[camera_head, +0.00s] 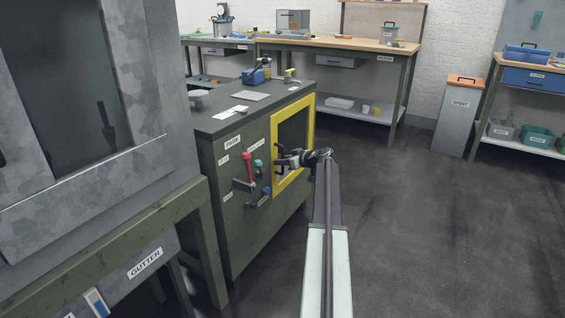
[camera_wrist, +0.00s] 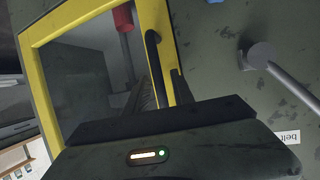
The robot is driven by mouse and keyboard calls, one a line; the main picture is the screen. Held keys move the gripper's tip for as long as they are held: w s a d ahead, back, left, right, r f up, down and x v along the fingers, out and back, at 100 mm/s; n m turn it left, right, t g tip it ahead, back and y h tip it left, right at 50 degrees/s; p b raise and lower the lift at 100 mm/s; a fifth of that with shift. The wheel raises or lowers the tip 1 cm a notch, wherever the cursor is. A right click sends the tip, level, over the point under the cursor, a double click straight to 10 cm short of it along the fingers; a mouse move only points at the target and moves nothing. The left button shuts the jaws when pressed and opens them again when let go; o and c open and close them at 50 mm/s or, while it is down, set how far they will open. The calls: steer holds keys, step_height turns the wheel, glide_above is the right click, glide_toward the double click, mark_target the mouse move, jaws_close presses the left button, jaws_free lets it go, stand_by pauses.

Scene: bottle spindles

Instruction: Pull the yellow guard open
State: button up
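The yellow guard (camera_head: 309,125) is a square yellow frame around a dark window on the front face of the green cabinet (camera_head: 240,215). It looks flush with that face. In the wrist view its yellow frame (camera_wrist: 158,18) fills the upper left, with a dark, curved handle (camera_wrist: 153,52) on its right-hand bar. My gripper (camera_head: 282,158) is at the guard's left edge, by the handle. In the wrist view the gripper's dark body covers the bottom and hides the handle's lower end. Whether the fingers are apart or closed on the handle is unclear.
A red-handled lever (camera_head: 247,168) and several knobs sit on the cabinet face left of the guard. A grey machine (camera_head: 90,190) stands close on the left. A workbench (camera_head: 345,43) and grey bin (camera_head: 459,118) stand behind. The floor at right is clear.

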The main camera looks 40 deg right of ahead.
jaws_close()
stand_by(1.1)
